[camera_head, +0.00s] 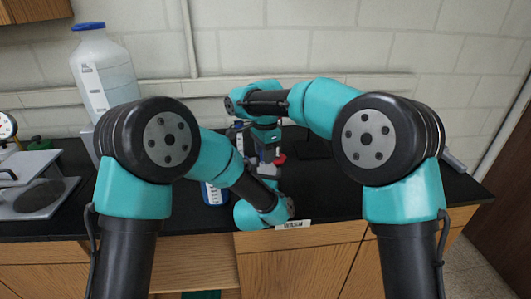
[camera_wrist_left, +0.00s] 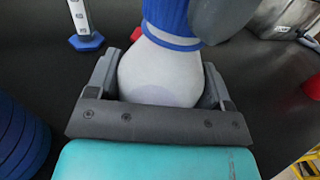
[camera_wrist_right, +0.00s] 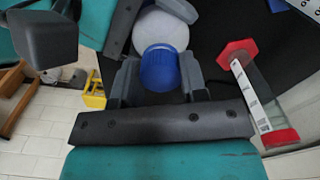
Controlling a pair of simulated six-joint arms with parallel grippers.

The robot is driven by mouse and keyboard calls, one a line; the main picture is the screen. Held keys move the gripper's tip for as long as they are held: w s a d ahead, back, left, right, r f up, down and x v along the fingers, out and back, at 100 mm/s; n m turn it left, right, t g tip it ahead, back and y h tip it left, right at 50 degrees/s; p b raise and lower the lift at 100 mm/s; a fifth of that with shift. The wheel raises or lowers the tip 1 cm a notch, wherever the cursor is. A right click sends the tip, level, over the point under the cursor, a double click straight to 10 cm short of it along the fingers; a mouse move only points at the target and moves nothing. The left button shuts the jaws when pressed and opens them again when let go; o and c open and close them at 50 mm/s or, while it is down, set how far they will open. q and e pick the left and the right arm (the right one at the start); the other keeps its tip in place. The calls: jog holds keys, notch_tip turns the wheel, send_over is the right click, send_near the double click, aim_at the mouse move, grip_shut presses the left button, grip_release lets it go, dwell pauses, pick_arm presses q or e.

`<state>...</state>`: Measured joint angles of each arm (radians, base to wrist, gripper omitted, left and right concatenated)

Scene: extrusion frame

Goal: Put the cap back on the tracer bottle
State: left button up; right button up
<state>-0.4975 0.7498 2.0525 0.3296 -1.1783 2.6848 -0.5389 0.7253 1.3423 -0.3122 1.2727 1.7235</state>
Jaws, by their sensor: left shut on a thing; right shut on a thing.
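The tracer bottle is a rounded white bottle (camera_wrist_left: 150,78) in the left wrist view. My left gripper (camera_wrist_left: 158,70) is shut around its body. The blue cap (camera_wrist_right: 159,70) is between the fingers of my right gripper (camera_wrist_right: 158,80), which is shut on it. In the left wrist view the cap (camera_wrist_left: 168,15) is at the bottle's neck, in line with it, with a blue ring just below. I cannot tell whether the cap is seated or threaded. In the head view the arms meet mid-counter and largely hide the bottle and cap.
A cylinder with a red foot (camera_wrist_right: 238,52) stands close to the right gripper. A blue-footed piece (camera_wrist_left: 86,42) is beyond the bottle. A blue-labelled container (camera_head: 214,194) is beside my left arm.

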jog(key=m, duration=0.6)
jog(key=shift+w, duration=0.15)
jog(key=m, duration=0.6)
jog(key=shift+w+m, duration=0.1)
jog(key=shift+m, duration=0.3)
jog(key=o, duration=0.9)
jog(key=shift+o, duration=0.2)
jog(key=shift+r, duration=2.2)
jog(key=shift+c, duration=0.3)
